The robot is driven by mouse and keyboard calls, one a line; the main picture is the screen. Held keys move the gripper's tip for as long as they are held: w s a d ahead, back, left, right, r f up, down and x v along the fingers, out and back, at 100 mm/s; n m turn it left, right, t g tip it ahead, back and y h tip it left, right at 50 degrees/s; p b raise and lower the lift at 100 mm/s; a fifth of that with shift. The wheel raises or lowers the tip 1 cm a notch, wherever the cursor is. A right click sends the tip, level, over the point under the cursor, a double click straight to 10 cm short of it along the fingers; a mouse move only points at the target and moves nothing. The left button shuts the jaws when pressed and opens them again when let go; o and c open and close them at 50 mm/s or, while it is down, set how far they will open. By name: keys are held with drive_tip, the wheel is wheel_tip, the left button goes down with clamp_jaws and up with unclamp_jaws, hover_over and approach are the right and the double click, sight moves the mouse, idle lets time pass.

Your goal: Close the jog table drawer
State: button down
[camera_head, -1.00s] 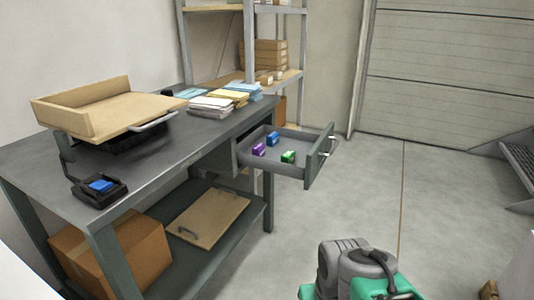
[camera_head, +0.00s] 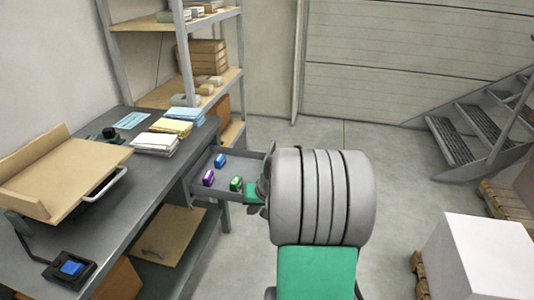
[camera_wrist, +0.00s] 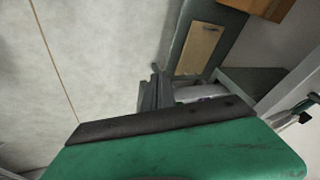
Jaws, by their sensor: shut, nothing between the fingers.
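The jog table (camera_head: 120,235) is a dark grey workbench on the left in the head view. Its drawer (camera_head: 216,165) stands open, pulled out to the right from under the tabletop. Inside lie a blue ink unit (camera_head: 221,160), a purple one (camera_head: 208,177) and a green one (camera_head: 236,184). My gripper (camera_head: 257,190) is at the drawer's front, largely hidden by my arm; whether it touches the front is unclear. In the wrist view my gripper (camera_wrist: 154,88) shows shut and empty above the floor; I cannot clearly pick out the drawer there.
A wooden tray (camera_head: 60,180), paper stacks (camera_head: 155,142) and a blue-button box (camera_head: 71,268) are on the tabletop. A shelf rack (camera_head: 183,55) stands behind. Metal stairs (camera_head: 480,135) and a white block on a pallet (camera_head: 485,255) are at right. The floor beyond the drawer is clear.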

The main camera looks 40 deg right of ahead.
drive_tip(key=s+d+r+m+t+p, duration=0.1)
drive_tip(key=d+r+m+p, duration=0.15)
drive_tip(key=d, duration=0.45)
drive_tip(key=s+d+r+m+t+p, duration=0.1)
drive_tip(key=d+r+p, duration=0.25)
drive_tip(key=d, duration=0.35)
drive_tip(key=w+a+f+h, duration=0.1)
drive_tip(key=w+a+f, duration=0.1)
drive_tip(key=w+f, duration=0.6)
drive_tip(key=shift+w+f+p, duration=0.25)
drive_tip(key=shift+w+p, duration=0.2)
drive_tip(key=shift+w, duration=0.35)
drive_tip(key=shift+w, duration=0.1)
